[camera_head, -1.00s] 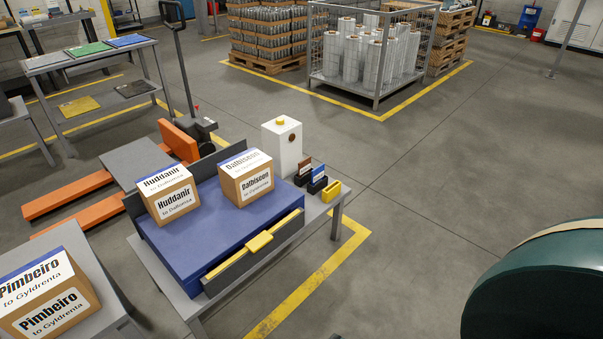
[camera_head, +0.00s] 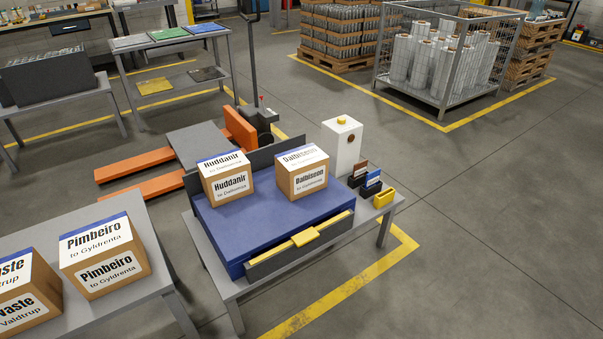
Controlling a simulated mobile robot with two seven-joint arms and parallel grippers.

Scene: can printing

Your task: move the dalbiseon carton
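The Dalbiseon carton (camera_head: 303,174) is a brown box with white labels and a blue strip on top. It stands upright on the right part of a blue platform (camera_head: 262,227) on a grey table. The Huddanir carton (camera_head: 228,181) stands to its left on the same platform, with a gap between them. Neither of my grippers is in view.
A grey table (camera_head: 160,265) at lower left bears the Pimbeiro carton (camera_head: 104,258) and another carton (camera_head: 22,295), partly cut off. A white box (camera_head: 342,148) and small holders stand right of the platform. A pallet truck (camera_head: 240,130) is behind. Floor at right is clear.

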